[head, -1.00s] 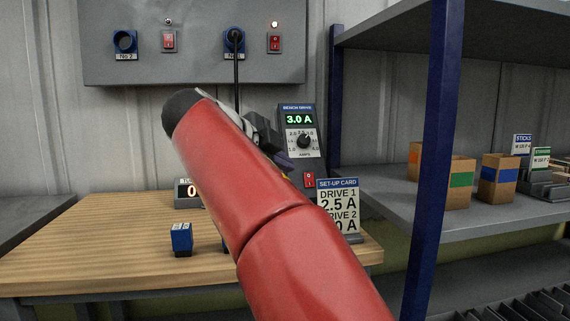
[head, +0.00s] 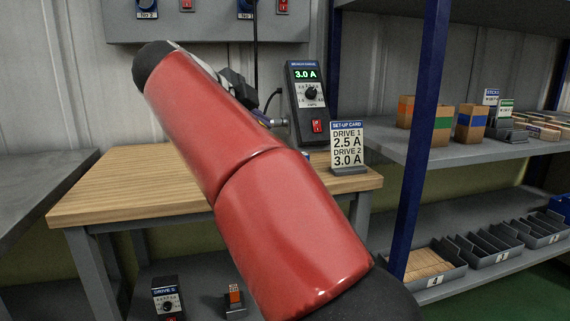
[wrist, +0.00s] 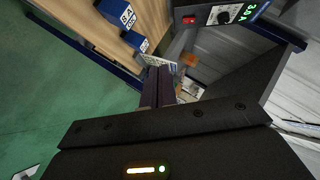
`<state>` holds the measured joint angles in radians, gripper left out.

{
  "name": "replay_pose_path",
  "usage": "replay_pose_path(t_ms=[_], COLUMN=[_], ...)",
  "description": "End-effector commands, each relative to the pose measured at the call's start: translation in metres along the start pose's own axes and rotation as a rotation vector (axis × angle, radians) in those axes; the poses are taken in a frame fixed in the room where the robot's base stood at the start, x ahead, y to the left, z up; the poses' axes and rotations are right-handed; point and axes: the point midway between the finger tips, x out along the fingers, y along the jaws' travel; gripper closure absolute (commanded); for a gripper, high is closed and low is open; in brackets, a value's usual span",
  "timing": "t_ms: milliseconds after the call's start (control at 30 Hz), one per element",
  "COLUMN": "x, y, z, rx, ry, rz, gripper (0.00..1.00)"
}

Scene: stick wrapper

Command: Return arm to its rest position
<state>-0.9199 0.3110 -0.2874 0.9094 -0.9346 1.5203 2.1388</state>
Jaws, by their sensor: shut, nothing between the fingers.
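My red arm crosses the middle of the head view, slanting from lower right to upper left. My gripper shows in the wrist view (wrist: 158,86) with its two dark fingers together and nothing between them. In the head view it is mostly hidden behind the arm. The fingers appear in front of the bench area, with the wooden bench (head: 90,197) beyond. I cannot tell their exact distance from it.
The bench drive (head: 307,100) reads 3.0 A beside the set-up card (head: 347,146). A blue post (head: 421,130) and shelves with boxes stand at right. Two blue blocks (wrist: 118,12) (wrist: 134,40) sit on the bench edge. Another drive (head: 168,298) stands below the bench.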

Motion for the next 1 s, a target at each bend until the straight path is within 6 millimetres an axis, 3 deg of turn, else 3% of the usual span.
replay_pose_path(t_ms=[367,567,667,767,1000], x=[0.046,0.071,0.082,0.088,0.075], y=[0.037,0.082,0.118,0.17,0.316], z=[-0.041,-0.07,-0.089,-0.108,-0.123], rx=[-0.254,-0.469,-0.606,-0.77,-1.138], ry=[-0.096,-0.213,-0.302,-0.42,-0.675], rz=[0.104,0.163,0.183,0.18,0.054], gripper=[1.0,1.0,1.0,1.0,1.0])
